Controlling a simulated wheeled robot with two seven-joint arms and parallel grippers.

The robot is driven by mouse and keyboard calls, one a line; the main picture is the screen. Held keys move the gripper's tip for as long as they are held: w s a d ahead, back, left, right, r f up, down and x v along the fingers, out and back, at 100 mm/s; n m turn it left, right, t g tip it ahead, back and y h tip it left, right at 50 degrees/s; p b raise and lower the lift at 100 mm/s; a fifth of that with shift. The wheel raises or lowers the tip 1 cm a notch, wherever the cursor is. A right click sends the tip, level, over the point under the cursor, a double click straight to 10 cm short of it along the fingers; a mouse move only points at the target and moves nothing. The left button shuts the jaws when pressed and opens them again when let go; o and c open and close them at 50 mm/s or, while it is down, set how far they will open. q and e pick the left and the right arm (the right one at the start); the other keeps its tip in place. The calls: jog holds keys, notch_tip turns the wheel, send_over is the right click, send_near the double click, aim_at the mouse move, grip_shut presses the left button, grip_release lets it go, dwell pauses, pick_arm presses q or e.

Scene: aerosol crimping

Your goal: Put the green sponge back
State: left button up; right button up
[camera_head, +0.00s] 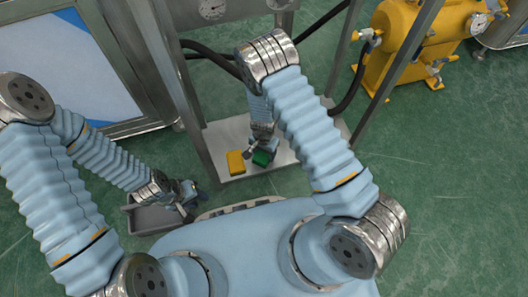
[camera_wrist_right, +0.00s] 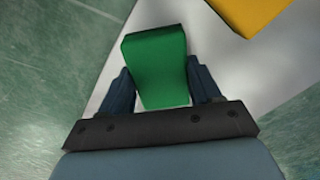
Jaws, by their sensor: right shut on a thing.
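The green sponge (camera_head: 262,158) is over the pale lower shelf (camera_head: 222,142) of the metal frame. In the right wrist view the green sponge (camera_wrist_right: 155,65) sits between the two dark fingers of my right gripper (camera_wrist_right: 160,88), which is shut on it. In the head view my right gripper (camera_head: 262,146) reaches down to the shelf. I cannot tell whether the sponge touches the shelf. My left gripper (camera_head: 188,196) is at the grey tray (camera_head: 150,222) at lower left; its fingers are too small to read.
A yellow sponge (camera_head: 236,162) lies on the shelf just left of the green one; it also shows in the right wrist view (camera_wrist_right: 252,12). Metal posts (camera_head: 180,75) and dark hoses (camera_head: 347,85) surround the shelf. A yellow machine (camera_head: 400,55) stands at the back right. Green floor is free at right.

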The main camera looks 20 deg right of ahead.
jog(key=shift+f, duration=0.2)
jog(key=o, duration=0.9)
jog(key=shift+r, duration=0.1)
jog(key=shift+o, duration=0.2)
jog(key=shift+r, duration=0.2)
notch_tip(320, 180, up, 11)
jog(key=p, duration=0.3)
jog(key=s+d+f+n+y, duration=0.1)
jog(key=s+d+f+n, duration=0.2)
jog(key=s, duration=0.6)
jog(key=s+a+r+n+y, duration=0.2)
jog(key=s+a+n, duration=0.1)
jog(key=s, duration=0.2)
jog(key=shift+a+r+n+t+y, duration=0.2)
jog(key=shift+a+n+t+y, duration=0.1)
jog(key=shift+t+y, duration=0.1)
